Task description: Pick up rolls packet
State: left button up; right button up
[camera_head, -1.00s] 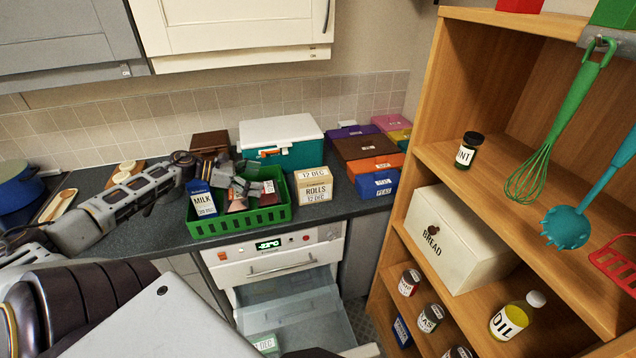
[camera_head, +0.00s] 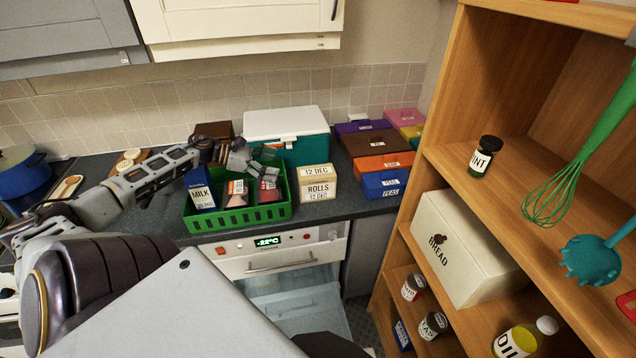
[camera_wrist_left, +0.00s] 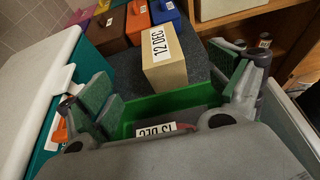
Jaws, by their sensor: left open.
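The rolls packet (camera_head: 317,184) is a tan box labelled "ROLLS" and "12 DEC". It stands upright on the dark worktop, just right of the green crate (camera_head: 240,218). My left gripper (camera_head: 252,162) is above the back of the crate, left of the packet and apart from it. In the left wrist view the open, empty fingers (camera_wrist_left: 172,98) spread over the green crate (camera_wrist_left: 180,97). The rolls packet (camera_wrist_left: 163,60) stands beyond them, with its "12 DEC" label showing. My right gripper is not in view.
The crate holds a milk carton (camera_head: 202,189) and other packs. A teal box with a white lid (camera_head: 287,130) stands behind. Coloured boxes (camera_head: 383,163) are right of the packet. A wooden shelf (camera_head: 465,210) stands at right; an open freezer (camera_head: 280,262) is below.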

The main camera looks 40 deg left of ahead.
pick_arm(q)
jog(key=shift+s, duration=0.1)
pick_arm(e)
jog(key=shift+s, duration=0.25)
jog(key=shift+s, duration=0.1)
pick_arm(q)
jog(key=b, duration=0.1)
send_near(316, 171)
jog(key=shift+f+x, duration=0.25)
jog(key=shift+x, duration=0.95)
jog(key=shift+d+f, duration=0.15)
jog(key=shift+d, duration=0.05)
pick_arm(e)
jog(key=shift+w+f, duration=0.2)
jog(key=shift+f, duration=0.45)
pick_arm(q)
jog(key=shift+w+d, duration=0.15)
jog(key=shift+w, duration=0.1)
jog(key=shift+b+x, duration=0.45)
jog(key=shift+x, duration=1.95)
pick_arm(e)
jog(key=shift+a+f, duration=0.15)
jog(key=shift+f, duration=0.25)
